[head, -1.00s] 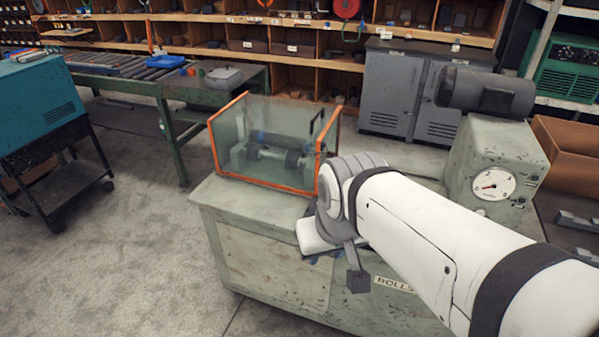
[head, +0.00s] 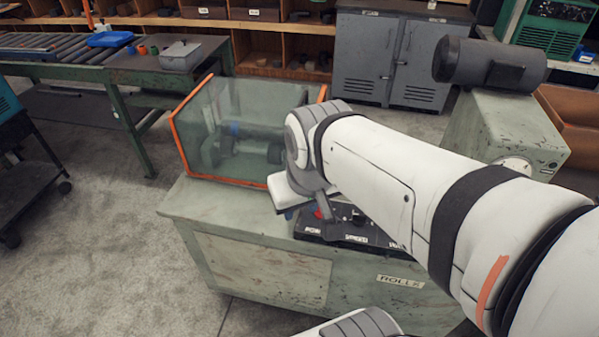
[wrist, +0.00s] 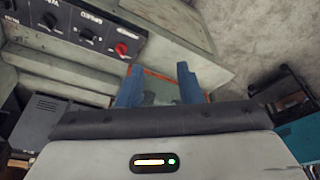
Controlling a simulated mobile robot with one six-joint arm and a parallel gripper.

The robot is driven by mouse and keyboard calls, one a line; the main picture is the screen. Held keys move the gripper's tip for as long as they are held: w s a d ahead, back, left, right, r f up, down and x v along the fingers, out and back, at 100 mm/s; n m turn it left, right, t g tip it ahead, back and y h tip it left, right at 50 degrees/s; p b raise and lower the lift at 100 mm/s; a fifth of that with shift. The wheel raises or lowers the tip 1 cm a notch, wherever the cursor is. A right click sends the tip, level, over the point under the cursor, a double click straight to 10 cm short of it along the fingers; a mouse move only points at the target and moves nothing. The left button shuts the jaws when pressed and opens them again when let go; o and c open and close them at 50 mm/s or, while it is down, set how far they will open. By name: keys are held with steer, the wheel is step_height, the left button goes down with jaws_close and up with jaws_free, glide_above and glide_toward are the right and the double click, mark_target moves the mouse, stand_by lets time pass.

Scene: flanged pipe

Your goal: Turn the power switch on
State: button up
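A black control panel (head: 345,228) sits on the front of the pale green machine. In the wrist view the panel (wrist: 95,28) is at the upper left and carries a row of dark knobs and one red rotary knob (wrist: 121,48). The red knob also shows in the head view (head: 322,212), beside my wrist; which label belongs to it is too small to tell. My gripper (wrist: 160,86) has two blue fingers standing wide apart with nothing between them. The fingers are apart from the knob, which lies to their upper left. In the head view my arm mostly hides the gripper.
A glass guard box (head: 225,140) with orange edges stands on the machine, left of my wrist. A motor housing (head: 487,75) and gauge cabinet (head: 505,130) stand at the right. A roller table (head: 165,75) is behind at the left. Open floor (head: 90,260) lies at the left.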

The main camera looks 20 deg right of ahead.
steer(key=w+d+f+g+b, duration=0.1)
steer(key=w+d+f+b, duration=0.2)
steer(key=w+d+f, duration=0.2)
steer(key=w+d+f+n+g+b, duration=0.1)
steer(key=w+d+f+b, duration=0.2)
steer(key=w+f, duration=0.5)
steer(key=w+d+f+n+g+b, duration=0.1)
steer(key=w+d+f+b, duration=0.2)
steer(key=w+d+f, duration=0.3)
steer(key=shift+w+d+f, duration=0.2)
steer(key=shift+w+f, duration=0.05)
steer(key=shift+f, duration=0.45)
steer(key=shift+w+d+f, duration=0.15)
steer(key=shift+w+f, duration=0.1)
steer(key=shift+f, duration=0.45)
step_height(320, 180, down, 8)
steer(key=shift+r, duration=0.25)
steer(key=shift+c, duration=0.2)
jaws_close()
steer(key=shift+a, duration=0.1)
